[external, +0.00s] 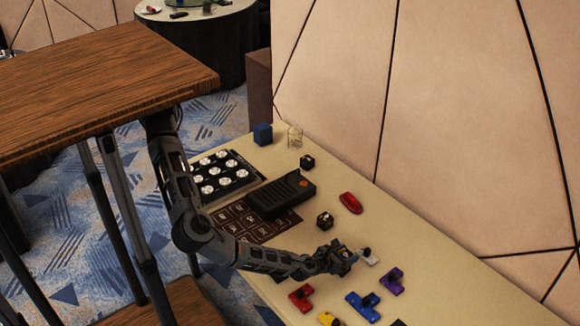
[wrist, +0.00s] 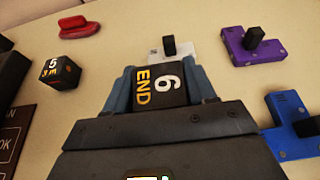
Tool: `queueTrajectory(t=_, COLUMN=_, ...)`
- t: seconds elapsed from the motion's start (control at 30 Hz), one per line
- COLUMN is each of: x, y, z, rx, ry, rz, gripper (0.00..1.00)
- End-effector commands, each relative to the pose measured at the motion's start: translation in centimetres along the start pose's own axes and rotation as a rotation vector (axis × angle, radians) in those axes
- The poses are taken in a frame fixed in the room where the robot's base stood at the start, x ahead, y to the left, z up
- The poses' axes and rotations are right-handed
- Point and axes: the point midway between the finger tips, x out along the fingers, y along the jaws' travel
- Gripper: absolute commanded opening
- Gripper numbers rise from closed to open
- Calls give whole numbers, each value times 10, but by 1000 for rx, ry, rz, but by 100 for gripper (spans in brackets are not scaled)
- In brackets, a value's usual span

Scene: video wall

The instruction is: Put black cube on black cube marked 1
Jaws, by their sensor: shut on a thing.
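My gripper (external: 341,262) is shut on a black cube, seen between the fingers in the wrist view (wrist: 160,88) with a white 6 and yellow END on it. I cannot tell whether the held cube touches the table. A second black cube (external: 325,220) stands on the table, left of and beyond my gripper; in the wrist view it (wrist: 60,71) shows a 5 and yellow letters. A third black cube (external: 307,162) sits farther back, its marks too small to read. I cannot make out a 1 on any cube.
Near my gripper lie white (external: 368,257), purple (external: 386,284), blue (external: 362,307) and red (external: 301,297) pieces with black knobs. A red object (external: 350,203), a black device (external: 280,194), a blue cube (external: 263,134) and a clear item (external: 295,136) are farther back. The wall borders the table.

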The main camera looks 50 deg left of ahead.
Motion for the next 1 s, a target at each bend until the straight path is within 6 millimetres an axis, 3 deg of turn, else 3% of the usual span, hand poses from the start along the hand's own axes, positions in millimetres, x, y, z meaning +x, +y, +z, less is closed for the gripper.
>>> queueTrajectory(t=0.3, x=1, y=0, z=-3, rx=-1, ry=-1, rz=0, gripper=24)
queueTrajectory(t=0.33, x=0, y=0, z=-1, rx=-1, ry=0, rz=0, gripper=58)
queueTrajectory(t=0.57, x=0, y=0, z=-1, rx=-1, ry=0, rz=0, gripper=80)
queueTrajectory(t=0.87, x=-1, y=0, z=2, rx=-2, ry=0, rz=0, gripper=81)
queueTrajectory(t=1.0, x=-17, y=-2, z=0, rx=-4, ry=0, rz=-2, gripper=81)
